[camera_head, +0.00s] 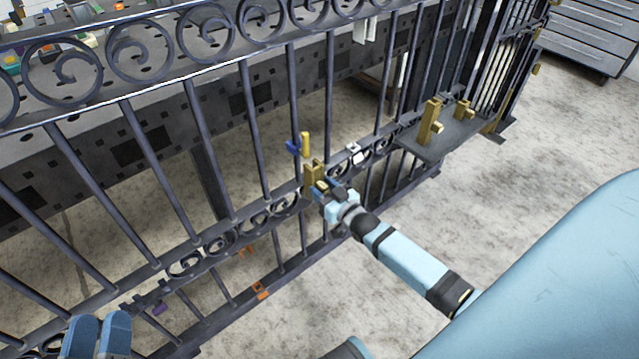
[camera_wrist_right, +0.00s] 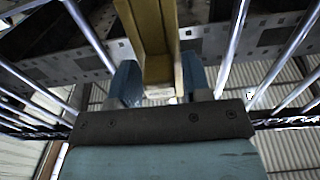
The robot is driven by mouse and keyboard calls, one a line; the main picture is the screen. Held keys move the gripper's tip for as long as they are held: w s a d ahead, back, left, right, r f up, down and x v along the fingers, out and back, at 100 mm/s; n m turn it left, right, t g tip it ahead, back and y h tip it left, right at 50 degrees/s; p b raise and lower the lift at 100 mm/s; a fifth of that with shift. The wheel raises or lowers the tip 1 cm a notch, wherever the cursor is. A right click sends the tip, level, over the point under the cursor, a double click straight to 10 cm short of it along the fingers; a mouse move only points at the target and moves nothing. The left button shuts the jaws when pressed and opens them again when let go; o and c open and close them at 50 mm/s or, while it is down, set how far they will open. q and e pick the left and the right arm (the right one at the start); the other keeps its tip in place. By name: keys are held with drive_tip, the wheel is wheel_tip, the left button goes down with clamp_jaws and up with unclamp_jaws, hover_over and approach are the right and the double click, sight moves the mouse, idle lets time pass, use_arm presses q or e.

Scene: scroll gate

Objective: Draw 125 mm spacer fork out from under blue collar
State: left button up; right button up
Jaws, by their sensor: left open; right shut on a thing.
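A brass spacer fork (camera_head: 313,178) stands by the gate bars near the middle of the head view. My right gripper (camera_head: 324,187) is shut on it. In the right wrist view the fork (camera_wrist_right: 152,35) lies between the two blue fingers of the gripper (camera_wrist_right: 160,80). A small blue collar (camera_head: 293,147) shows on the gate just above and left of the fork, with a yellow piece beside it. I cannot tell whether fork and collar touch. My left gripper (camera_head: 98,327) is open and empty at the lower left, in front of the gate.
The dark scroll gate (camera_head: 150,150) crosses the view, with many upright bars. A grey shelf (camera_head: 450,142) on its right carries two brass forks (camera_head: 430,122). White, orange and purple pieces sit along the lower rails. The floor in front of the right half is clear.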

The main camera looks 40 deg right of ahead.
drive_tip(key=s+p, duration=0.4)
drive_tip(key=s, duration=0.3)
drive_tip(key=shift+s+d, duration=0.3)
drive_tip(key=shift+s, duration=0.05)
idle(0.4)
drive_tip(key=shift+r, duration=0.1)
